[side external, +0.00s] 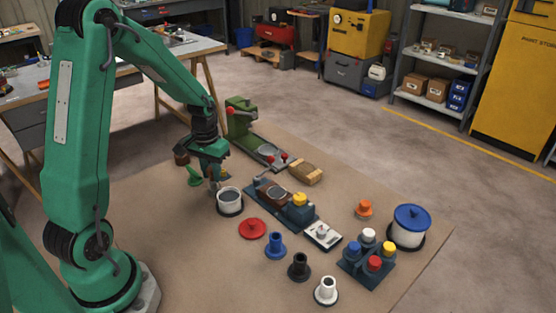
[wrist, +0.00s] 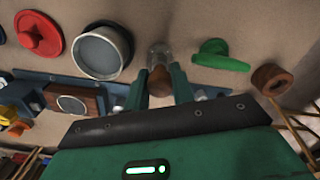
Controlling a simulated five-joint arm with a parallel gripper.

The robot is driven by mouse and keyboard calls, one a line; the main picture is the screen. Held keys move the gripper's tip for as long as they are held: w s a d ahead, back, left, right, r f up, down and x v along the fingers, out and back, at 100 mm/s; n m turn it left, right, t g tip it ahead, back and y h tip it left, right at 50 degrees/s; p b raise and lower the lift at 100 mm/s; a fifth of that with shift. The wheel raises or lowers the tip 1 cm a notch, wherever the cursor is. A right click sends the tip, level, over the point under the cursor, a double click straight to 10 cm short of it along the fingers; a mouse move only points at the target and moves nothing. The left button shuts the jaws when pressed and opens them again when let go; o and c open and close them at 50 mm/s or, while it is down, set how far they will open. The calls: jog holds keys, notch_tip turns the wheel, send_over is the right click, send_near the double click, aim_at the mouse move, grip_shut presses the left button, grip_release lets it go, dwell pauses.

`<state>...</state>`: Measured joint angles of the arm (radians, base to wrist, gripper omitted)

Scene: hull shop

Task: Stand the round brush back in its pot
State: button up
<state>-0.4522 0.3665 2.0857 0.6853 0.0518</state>
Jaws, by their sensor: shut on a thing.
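My gripper (wrist: 160,88) has its fingers shut on a brown rounded piece (wrist: 160,78), which looks like the round brush's handle. A pale, see-through or bristle-like part (wrist: 160,54) shows just beyond it; I cannot tell whether it is bristles or a clear container. In the side external view my gripper (side external: 214,182) is low over the mat, and its held piece is mostly hidden. An open pale pot with a dark base (side external: 230,202) stands just right of the gripper. The pot also shows left of the fingers in the wrist view (wrist: 102,52). I cannot tell if this is the brush's pot.
A green piece (side external: 194,177) and a brown ring-like piece (wrist: 272,78) are near the gripper. A red lid (side external: 252,228), a blue tray with a yellow knob (side external: 275,206), several flanged pieces and a blue-lidded pot (side external: 409,229) stand right. The mat's near left is clear.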

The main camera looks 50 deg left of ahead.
aim_at(211, 169)
jog(key=shift+f, duration=0.5)
jog(key=o, duration=0.7)
jog(key=shift+r, duration=0.1)
jog(key=shift+r, duration=5.4)
jog(key=shift+d, duration=0.1)
jog(key=s+d+r+m+t, duration=0.2)
jog(key=s+d+r, duration=0.3)
jog(key=d, duration=0.3)
jog(key=s+d+r+m+t, duration=0.2)
jog(key=s+d+r+t, duration=0.1)
jog(key=s+d, duration=0.4)
jog(key=shift+s+d+r+m+t, duration=0.25)
jog(key=shift+d+r+m+t, duration=0.05)
jog(key=shift+d+r, duration=0.6)
